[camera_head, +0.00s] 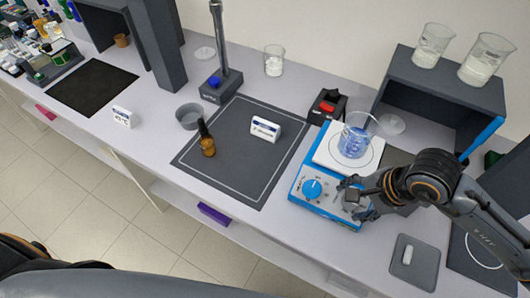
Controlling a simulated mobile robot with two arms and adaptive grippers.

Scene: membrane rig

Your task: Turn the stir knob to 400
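The blue stirrer hotplate (298,191) with a white top plate stands right of centre. A blue knob (313,188) shows on the left part of its front panel. The right part of that panel is mostly hidden behind my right gripper (354,198), so a second knob there cannot be made out clearly. My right gripper is at the panel, right of the visible blue knob; whether its fingers are open or closed on something is unclear. The dial numbers and any speed reading are too small to read. My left gripper is out of view.
A beaker of blue liquid (354,140) stands on the hotplate. A black-and-red device (326,106) is behind it. A grey shelf (440,85) with beakers stands at the back right. A brown bottle (207,141) and a small sign (265,129) stand on the dark mat (237,165).

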